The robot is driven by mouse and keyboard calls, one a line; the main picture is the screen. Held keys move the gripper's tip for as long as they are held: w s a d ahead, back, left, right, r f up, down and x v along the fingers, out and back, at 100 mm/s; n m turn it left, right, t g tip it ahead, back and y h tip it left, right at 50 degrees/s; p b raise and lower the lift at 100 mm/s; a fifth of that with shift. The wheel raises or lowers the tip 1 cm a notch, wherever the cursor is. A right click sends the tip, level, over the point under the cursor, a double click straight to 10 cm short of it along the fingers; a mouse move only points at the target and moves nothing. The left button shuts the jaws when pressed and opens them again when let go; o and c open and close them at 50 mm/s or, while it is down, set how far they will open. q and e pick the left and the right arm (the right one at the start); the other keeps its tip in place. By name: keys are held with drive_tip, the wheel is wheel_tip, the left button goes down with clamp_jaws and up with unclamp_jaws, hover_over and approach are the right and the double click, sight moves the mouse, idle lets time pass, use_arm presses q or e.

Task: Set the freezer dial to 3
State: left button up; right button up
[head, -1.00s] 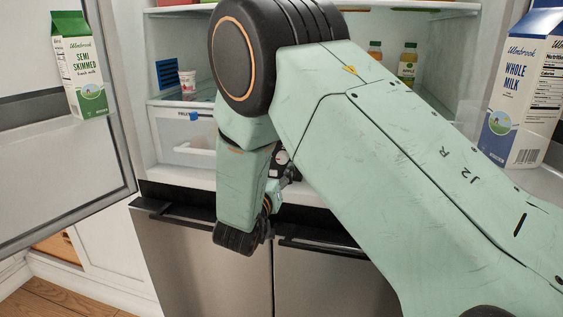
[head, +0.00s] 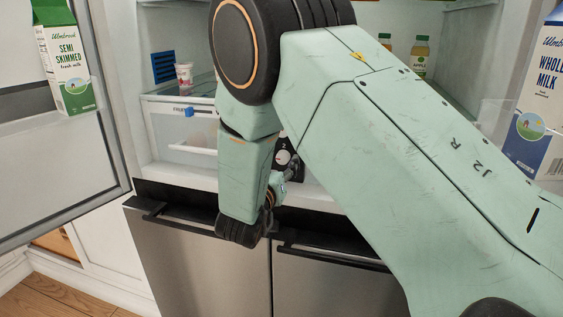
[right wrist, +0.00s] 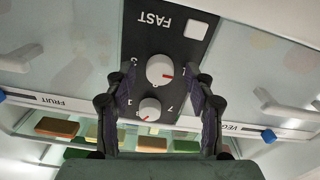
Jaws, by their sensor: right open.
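A dark control panel (right wrist: 168,30) with two white dials fills the middle of the right wrist view, where its lettering appears upside down. The larger dial (right wrist: 160,70) has a red mark at its right. The smaller dial (right wrist: 149,109) has a red mark at its lower left. I cannot read which dial is the freezer's. My right gripper (right wrist: 160,76) is open, its fingers on either side of the larger dial; contact cannot be told. In the head view a white dial (head: 283,157) shows beside my right gripper (head: 277,184), partly hidden by my arm. My left gripper is out of view.
A white FAST button (right wrist: 195,29) is on the panel. FRUIT (right wrist: 60,102) and VEG drawers (right wrist: 245,128) flank it. The left fridge door (head: 60,160) stands open with a milk carton (head: 65,65). A whole milk carton (head: 540,105) is at the right. Lower doors (head: 200,260) are shut.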

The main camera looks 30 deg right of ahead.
drive_tip(key=shift+w+d, duration=0.15)
drive_tip(key=shift+d, duration=0.05)
drive_tip(key=shift+a, duration=0.1)
drive_tip(key=shift+c, duration=1.2)
clamp_jaws()
